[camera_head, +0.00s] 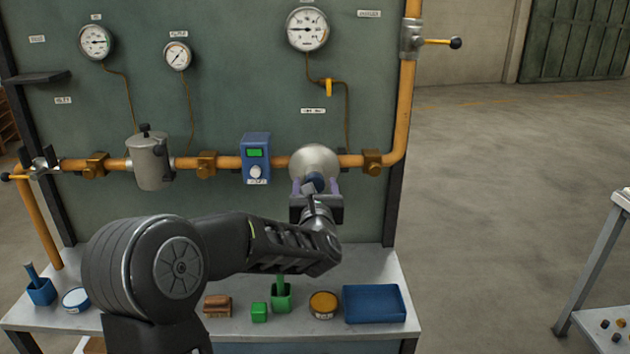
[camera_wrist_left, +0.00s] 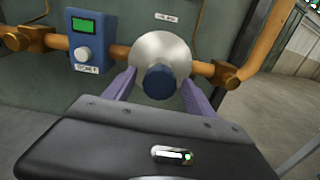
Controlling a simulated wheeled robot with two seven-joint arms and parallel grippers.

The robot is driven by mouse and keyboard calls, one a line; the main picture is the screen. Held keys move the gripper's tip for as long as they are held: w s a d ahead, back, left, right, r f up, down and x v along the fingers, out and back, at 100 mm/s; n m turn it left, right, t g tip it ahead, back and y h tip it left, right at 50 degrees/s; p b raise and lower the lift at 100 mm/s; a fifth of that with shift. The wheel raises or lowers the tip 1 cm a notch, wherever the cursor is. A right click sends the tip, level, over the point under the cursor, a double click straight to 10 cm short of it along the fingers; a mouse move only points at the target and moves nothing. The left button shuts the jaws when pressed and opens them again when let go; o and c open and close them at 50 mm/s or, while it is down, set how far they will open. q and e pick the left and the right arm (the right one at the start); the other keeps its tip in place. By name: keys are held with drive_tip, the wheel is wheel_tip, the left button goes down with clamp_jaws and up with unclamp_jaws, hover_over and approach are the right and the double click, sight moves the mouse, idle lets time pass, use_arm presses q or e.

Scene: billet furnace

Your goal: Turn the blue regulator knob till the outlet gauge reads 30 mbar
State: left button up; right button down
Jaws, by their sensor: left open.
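The blue regulator knob (camera_wrist_left: 160,82) sticks out from the front of a round silver regulator body (camera_head: 314,160) on the orange pipe. My left gripper (camera_head: 316,186) is at the knob, with its two purple fingers open. In the left wrist view the fingers (camera_wrist_left: 158,92) stand one on each side of the knob, with gaps visible. In the head view my gripper partly covers the knob. The large gauge (camera_head: 307,29) above the regulator is the likely outlet gauge; its scale and exact reading are too small to tell. My right gripper is not in view.
A blue box with a green display (camera_head: 256,158) sits on the pipe left of the regulator. A lever valve (camera_head: 411,38) is at the upper right. The bench below holds a blue tray (camera_head: 375,304), a green block (camera_head: 259,312) and a round tin (camera_head: 323,305).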

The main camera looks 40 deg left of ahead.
use_arm(q)
drive_tip(key=shift+w+a, duration=0.2)
drive_tip(key=shift+w, duration=0.05)
drive_tip(key=c, duration=1.4)
